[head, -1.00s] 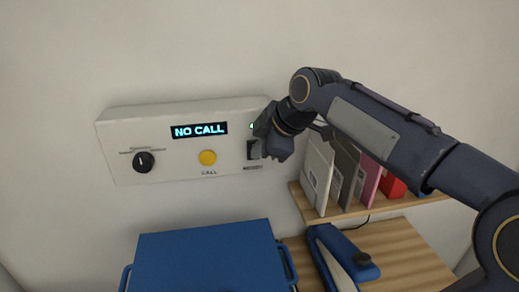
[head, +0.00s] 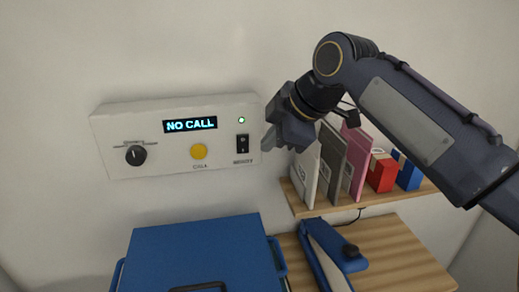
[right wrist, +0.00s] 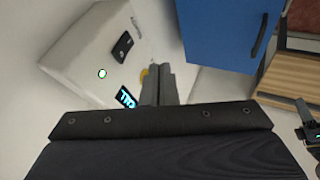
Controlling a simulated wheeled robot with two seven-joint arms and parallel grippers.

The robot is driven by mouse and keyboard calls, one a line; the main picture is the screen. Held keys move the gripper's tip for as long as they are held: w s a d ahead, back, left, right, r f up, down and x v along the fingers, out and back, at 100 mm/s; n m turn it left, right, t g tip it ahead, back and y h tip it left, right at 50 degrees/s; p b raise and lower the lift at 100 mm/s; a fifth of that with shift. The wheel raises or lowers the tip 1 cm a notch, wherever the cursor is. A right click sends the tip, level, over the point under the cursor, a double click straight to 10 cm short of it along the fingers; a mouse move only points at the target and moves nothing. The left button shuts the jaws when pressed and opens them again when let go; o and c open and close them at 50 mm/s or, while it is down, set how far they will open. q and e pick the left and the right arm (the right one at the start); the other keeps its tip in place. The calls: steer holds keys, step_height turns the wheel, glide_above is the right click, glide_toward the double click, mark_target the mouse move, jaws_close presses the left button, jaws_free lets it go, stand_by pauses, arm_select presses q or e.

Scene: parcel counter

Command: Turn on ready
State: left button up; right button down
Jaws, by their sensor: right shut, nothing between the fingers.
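The white control panel (head: 175,150) is on the wall, with a display (head: 190,125) reading "NO CALL", a black knob (head: 135,156) and a yellow call button (head: 199,152). The black rocker switch (head: 242,144) labelled READY is at its right end, below a small green lit lamp (head: 241,120). The switch also shows in the right wrist view (right wrist: 122,46), with the lamp (right wrist: 101,73). My right gripper (head: 269,142) is shut and empty, just right of the panel and apart from the switch. My left gripper is not in view.
A blue case (head: 200,250) with a handle stands below the panel. A wooden shelf (head: 425,188) at right holds upright envelopes (head: 330,160), a red item (head: 381,172) and a blue item (head: 408,172). A blue stapler-like tool (head: 330,255) is below the shelf.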

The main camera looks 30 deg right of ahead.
steer(key=shift+v, duration=0.9)
steer(key=shift+s, duration=0.15)
steer(key=s+a+f+m, duration=0.1)
steer(key=s+f+m, duration=0.4)
steer(key=f, duration=0.3)
steer(key=s+a+f+m, duration=0.1)
steer(key=s+f+m, duration=0.4)
steer(key=f, duration=0.4)
steer(key=s+a+f+m+g+y, duration=0.1)
steer(key=s+a+f+m, duration=0.1)
steer(key=s+f+m, duration=0.3)
step_height(320, 180, down, 5)
steer(key=shift+s+r+m, duration=0.25)
steer(key=shift+s+m, duration=0.15)
steer(key=shift+s, duration=0.75)
